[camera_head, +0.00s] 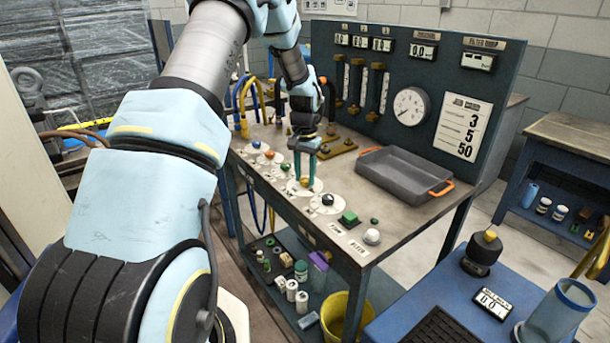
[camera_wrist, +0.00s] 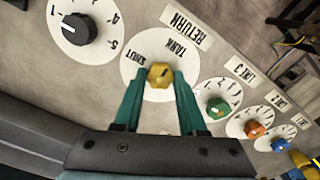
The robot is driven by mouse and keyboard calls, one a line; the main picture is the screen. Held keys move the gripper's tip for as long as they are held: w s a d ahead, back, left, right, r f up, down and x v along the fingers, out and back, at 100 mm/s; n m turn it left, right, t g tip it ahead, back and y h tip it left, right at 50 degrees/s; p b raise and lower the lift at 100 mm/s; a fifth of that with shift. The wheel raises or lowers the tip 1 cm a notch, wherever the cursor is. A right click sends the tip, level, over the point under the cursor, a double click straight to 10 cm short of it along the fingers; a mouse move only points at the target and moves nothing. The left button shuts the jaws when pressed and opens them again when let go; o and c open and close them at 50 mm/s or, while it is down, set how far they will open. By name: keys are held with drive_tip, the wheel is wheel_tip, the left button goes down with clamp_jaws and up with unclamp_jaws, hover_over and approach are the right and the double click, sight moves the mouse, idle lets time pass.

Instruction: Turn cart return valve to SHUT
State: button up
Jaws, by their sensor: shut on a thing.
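The return valve is a yellow knob (camera_wrist: 159,75) on a white round dial (camera_wrist: 134,66) in the wrist view. The dial carries the words TANK and SHUT, with a RETURN label (camera_wrist: 187,22) beside it. My gripper (camera_wrist: 160,82) has its teal fingers on either side of the knob and is shut on it. A small dark mark shows on the knob, but I cannot tell which word it points at. In the head view my gripper (camera_head: 305,178) reaches down to the bench top, and its fingers partly hide the knob.
A black knob (camera_wrist: 79,28) sits on the neighbouring dial; green (camera_wrist: 217,108), orange (camera_wrist: 254,129) and blue (camera_wrist: 282,144) knobs stand on the other side. A grey tray (camera_head: 398,174) with orange handles and an upright gauge panel (camera_head: 409,106) stand behind.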

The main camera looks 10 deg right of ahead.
drive_tip(key=shift+n, duration=0.4)
clamp_jaws()
drive_tip(key=n+b, duration=0.1)
drive_tip(key=n, duration=0.2)
drive_tip(key=shift+n, duration=0.3)
drive_tip(key=n, duration=0.4)
drive_tip(key=shift+n+b, duration=0.3)
drive_tip(key=shift+b, duration=0.1)
drive_tip(key=n, duration=0.4)
drive_tip(key=shift+n+p, duration=0.6)
drive_tip(key=shift+n, duration=1.9)
drive_tip(key=o, duration=1.1)
unclamp_jaws()
